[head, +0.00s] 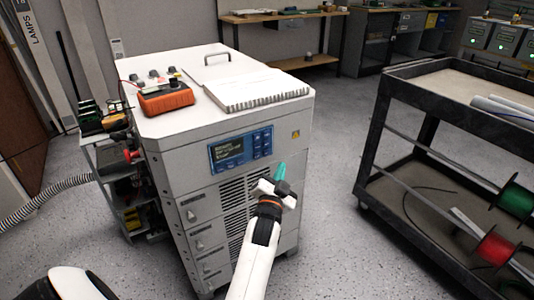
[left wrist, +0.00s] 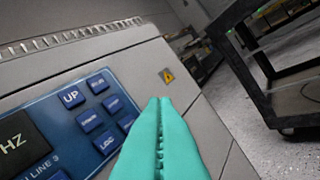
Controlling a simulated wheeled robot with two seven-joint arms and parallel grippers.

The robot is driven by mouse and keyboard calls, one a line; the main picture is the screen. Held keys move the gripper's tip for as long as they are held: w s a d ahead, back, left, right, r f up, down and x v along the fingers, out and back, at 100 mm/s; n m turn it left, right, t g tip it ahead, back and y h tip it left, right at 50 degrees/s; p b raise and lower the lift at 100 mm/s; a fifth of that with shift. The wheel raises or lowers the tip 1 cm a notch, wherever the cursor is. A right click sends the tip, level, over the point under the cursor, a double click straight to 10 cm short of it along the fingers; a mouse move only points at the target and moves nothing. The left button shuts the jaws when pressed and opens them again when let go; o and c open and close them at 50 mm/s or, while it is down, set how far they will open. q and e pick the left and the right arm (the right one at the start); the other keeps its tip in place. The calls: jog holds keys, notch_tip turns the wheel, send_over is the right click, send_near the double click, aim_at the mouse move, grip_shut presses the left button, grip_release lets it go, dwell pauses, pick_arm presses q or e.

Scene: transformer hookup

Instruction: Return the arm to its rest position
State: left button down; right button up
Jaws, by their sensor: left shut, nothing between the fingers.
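My left arm (head: 257,250) reaches up from the bottom of the head view toward the front of a white cabinet (head: 185,165). My left gripper (head: 281,170) has teal fingers, shut together with nothing between them. In the head view it appears in front of the cabinet's right front, right of the blue control panel (head: 240,150). In the left wrist view the closed fingers (left wrist: 163,105) overlap the right edge of the panel (left wrist: 85,130), below a yellow warning sticker (left wrist: 167,75). I cannot tell whether they touch the cabinet. My right gripper is not in view.
An orange meter (head: 166,98) and a spiral notebook (head: 256,90) lie on the cabinet top. A dark cart (head: 375,125) with cable spools stands at the right. A small tool rack (head: 125,190) adjoins the cabinet's left side. Open floor (head: 335,200) lies between cabinet and cart.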

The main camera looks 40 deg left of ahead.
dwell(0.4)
